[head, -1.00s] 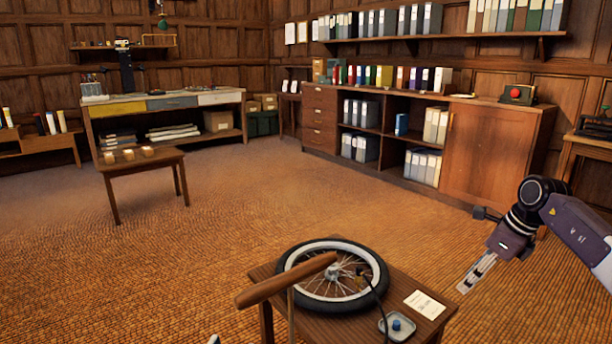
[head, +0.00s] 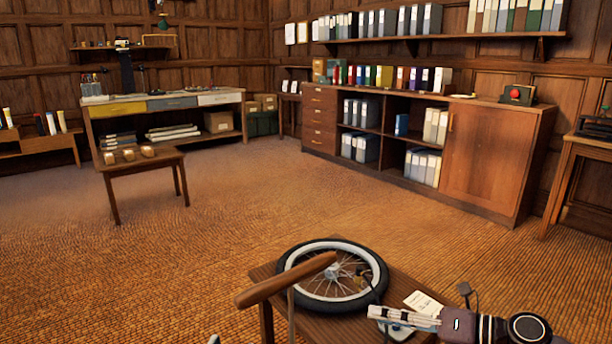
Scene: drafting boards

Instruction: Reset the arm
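My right gripper (head: 372,312) reaches in from the bottom right, its fingers pointing left over the front right part of a small wooden table (head: 262,272). The fingers look close together from this side; whether a gap lies between them is unclear. They cover part of a small dish (head: 398,333), and its contents are hidden. I see nothing held at the fingertips.
A wooden bar handle on a thin rod (head: 287,280) stands in front of the wheel. A dark hose runs by the wheel's right side. A paper card (head: 424,303) lies beside the gripper. A low table (head: 140,160) stands further back, with open carpet between.

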